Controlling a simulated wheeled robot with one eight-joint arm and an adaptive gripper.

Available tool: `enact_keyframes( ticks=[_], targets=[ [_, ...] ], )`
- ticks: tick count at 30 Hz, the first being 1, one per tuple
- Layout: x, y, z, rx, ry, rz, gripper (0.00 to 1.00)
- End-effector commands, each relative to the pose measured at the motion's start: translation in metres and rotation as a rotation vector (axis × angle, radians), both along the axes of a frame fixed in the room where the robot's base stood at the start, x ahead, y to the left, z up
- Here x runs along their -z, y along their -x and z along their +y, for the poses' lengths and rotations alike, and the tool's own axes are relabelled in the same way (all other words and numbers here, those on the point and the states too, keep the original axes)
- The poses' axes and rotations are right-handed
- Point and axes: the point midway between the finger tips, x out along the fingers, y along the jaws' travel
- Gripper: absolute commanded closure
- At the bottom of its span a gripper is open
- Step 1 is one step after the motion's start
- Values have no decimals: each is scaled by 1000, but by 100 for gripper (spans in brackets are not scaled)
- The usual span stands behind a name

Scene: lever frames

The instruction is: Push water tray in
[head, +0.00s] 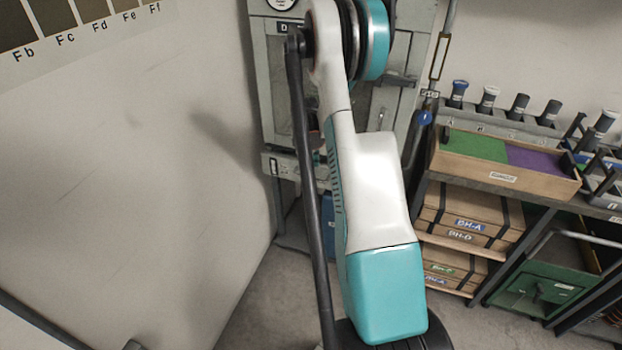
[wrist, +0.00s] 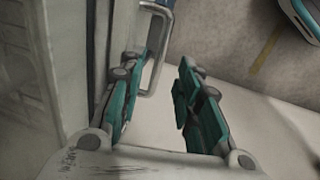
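In the wrist view my gripper (wrist: 162,80) is open, with its two teal fingers apart and nothing between them. A pale metal bar handle (wrist: 163,50) stands just beyond the fingertips, closer to the left finger. I cannot tell whether it touches that finger. The handle is fixed to a grey upright panel (wrist: 80,50) on the left. In the head view a grey cabinet (head: 262,85) stands behind my arm. A light ledge (head: 279,165) juts from its lower front and may be the water tray; I cannot be sure. My arm hides much of the cabinet front.
A pale wall (head: 120,170) closes the left side. At right, a shelf holds a wooden tray (head: 505,178) with green and purple inserts, several capped tubes and strapped wooden boxes (head: 470,215). Bare floor (head: 270,300) shows below the cabinet.

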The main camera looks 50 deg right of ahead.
Motion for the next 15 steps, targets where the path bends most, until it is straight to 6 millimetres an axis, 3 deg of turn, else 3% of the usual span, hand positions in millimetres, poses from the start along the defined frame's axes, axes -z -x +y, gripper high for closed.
enact_keyframes(
  ticks=[1,6,15],
  targets=[
    [13,-1,-2,0,0,0,69],
    [37,-3,-6,0,0,0,69],
    [50,-4,-9,0,0,0,69]
  ],
)
